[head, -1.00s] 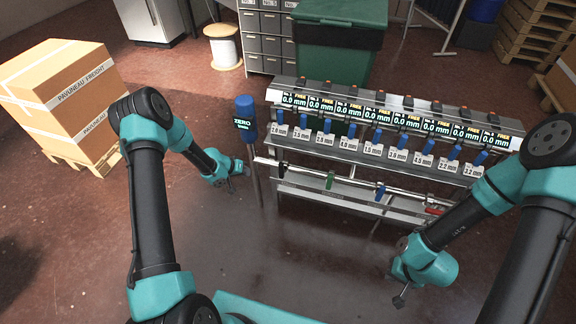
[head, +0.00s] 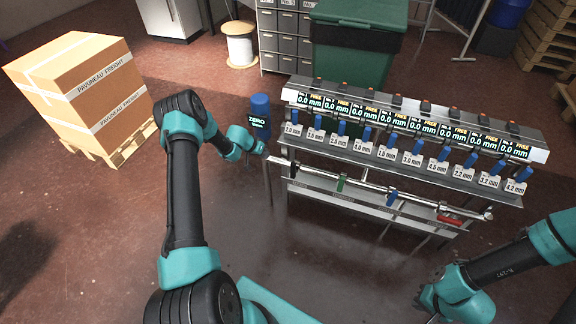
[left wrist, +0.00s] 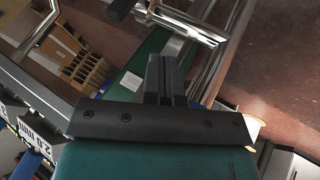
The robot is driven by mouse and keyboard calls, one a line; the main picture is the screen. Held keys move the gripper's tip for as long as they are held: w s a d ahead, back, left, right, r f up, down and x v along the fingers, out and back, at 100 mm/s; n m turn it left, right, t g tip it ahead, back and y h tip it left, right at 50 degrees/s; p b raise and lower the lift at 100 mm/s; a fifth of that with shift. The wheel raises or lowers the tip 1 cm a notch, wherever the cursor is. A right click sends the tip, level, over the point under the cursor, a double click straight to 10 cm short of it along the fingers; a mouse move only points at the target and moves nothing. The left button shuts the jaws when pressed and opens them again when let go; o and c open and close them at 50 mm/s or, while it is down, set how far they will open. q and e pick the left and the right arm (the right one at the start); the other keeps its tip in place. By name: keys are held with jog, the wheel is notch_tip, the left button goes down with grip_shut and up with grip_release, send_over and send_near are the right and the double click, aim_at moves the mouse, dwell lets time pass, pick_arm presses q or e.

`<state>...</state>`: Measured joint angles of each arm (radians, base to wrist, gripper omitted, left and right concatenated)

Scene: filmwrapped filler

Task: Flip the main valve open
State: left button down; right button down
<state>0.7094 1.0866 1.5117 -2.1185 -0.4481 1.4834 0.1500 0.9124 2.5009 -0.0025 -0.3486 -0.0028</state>
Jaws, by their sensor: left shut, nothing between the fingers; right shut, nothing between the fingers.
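A silver pipe (head: 365,188) runs along the lower front of the gauge rack. It carries a green lever (head: 341,184), a blue lever (head: 392,199) and a red lever (head: 450,219) near its right end. I cannot read which lever is the main valve. My left gripper (head: 254,157) is shut and empty by the rack's left end, near the blue ZERO post (head: 260,112). In the left wrist view its dark fingers (left wrist: 165,78) are together, with metal rails beyond them. My right gripper (head: 433,318) is shut and empty at the bottom, in front of the rack's right part.
The rack (head: 415,168) holds a row of displays reading 0.0 mm, with several blue-handled pieces and size tags below. A large carton (head: 75,85) on a pallet stands left. A green bin (head: 352,45) stands behind. The floor before the rack is clear.

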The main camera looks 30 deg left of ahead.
aim_at(293, 171)
pick_arm(q)
jog(key=shift+f, duration=0.1)
jog(key=w+d+f, duration=0.5)
jog(key=d+f, duration=0.2)
jog(key=d, duration=0.1)
jog(key=shift+f, duration=0.4)
